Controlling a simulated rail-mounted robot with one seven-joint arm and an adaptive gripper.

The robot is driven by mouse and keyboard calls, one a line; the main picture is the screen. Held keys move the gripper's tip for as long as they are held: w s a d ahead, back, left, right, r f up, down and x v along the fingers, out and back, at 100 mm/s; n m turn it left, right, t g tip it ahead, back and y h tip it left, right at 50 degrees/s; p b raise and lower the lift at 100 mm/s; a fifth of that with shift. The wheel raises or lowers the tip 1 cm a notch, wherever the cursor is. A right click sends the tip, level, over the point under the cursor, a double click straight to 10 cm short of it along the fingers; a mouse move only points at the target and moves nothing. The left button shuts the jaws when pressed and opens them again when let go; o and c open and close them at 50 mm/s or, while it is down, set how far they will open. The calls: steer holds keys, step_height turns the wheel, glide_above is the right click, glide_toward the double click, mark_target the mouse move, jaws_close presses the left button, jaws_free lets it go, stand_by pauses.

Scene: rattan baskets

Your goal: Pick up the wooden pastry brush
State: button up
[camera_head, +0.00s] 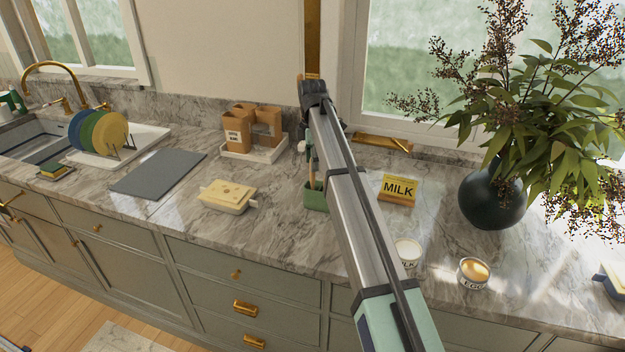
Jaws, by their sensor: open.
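A green holder (315,197) stands on the marble counter near the middle, partly hidden behind my arm. Upright utensils (311,165) stick out of it, with tan and green parts showing. They are small and partly covered, so I cannot tell whether one is the wooden pastry brush. No pastry brush is clearly visible elsewhere. My arm rises from the lower right across the middle of the view and passes in front of the holder. My gripper does not show.
A yellow milk box (398,189), a white cup (407,252), an egg cup (473,272) and a dark vase (492,197) stand right of my arm. A butter dish (228,197), grey mat (158,173) and plate rack (101,140) lie left. Bare marble lies between the dish and holder.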

mark_target(312, 181)
steer(key=shift+f+p, duration=1.2)
steer(key=shift+f, duration=1.45)
jaws_close()
